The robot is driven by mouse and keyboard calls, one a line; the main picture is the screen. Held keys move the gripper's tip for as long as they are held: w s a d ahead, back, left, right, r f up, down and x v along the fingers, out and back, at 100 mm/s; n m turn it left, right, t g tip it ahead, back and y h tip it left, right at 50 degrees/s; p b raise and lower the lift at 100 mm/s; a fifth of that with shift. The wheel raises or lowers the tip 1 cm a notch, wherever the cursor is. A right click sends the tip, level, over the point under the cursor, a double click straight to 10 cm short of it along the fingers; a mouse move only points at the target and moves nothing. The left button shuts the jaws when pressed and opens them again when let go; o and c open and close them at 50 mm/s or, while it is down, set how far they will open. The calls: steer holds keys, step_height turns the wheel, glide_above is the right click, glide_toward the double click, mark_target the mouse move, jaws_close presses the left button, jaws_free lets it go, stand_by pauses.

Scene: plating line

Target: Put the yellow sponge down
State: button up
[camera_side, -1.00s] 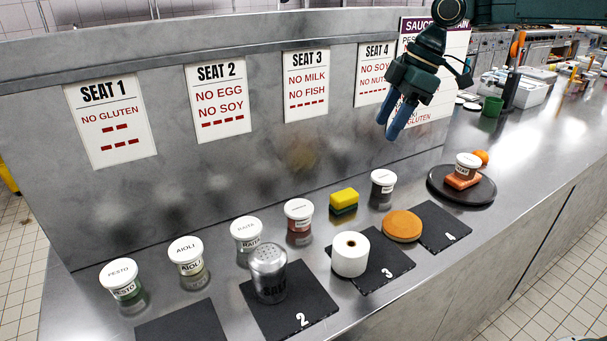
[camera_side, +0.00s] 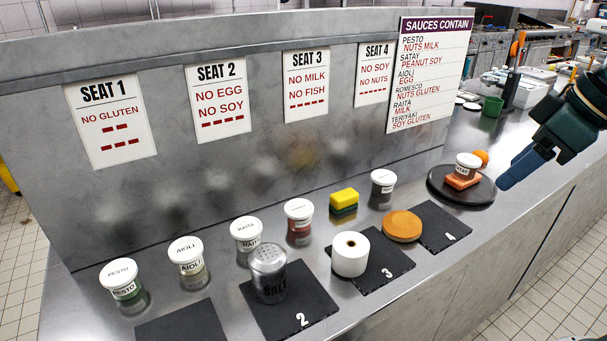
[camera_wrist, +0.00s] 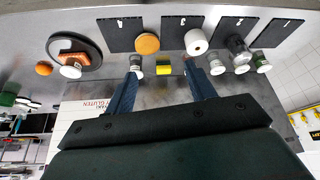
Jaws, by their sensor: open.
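The yellow sponge (camera_side: 344,197) with a dark green underside rests on the steel counter, between the red-filled jar (camera_side: 299,216) and another white-lidded jar (camera_side: 382,186). It also shows in the wrist view (camera_wrist: 164,68), between and beyond my fingertips. My gripper (camera_side: 512,176) is at the right in the side view, with its blue fingers pointing down-left, well away from the sponge and beside the round dark board. In the wrist view its two fingers (camera_wrist: 164,72) are spread apart with nothing between them.
Black numbered mats (camera_side: 302,318) line the counter front, bearing a salt shaker (camera_side: 269,274), a white roll (camera_side: 350,254) and an orange-brown disc (camera_side: 402,226). A round dark board (camera_side: 478,197) holds a jar on an orange block. A steel wall (camera_side: 200,170) with signs stands behind.

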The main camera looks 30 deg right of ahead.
steer(key=s+d+f+m+h, duration=0.1)
steer(key=s+d+f+m, duration=0.1)
steer(key=s, duration=0.4)
steer(key=shift+s+d+f+m+t, duration=0.2)
steer(key=shift+f+m+t, duration=0.2)
steer(key=shift+f, duration=0.45)
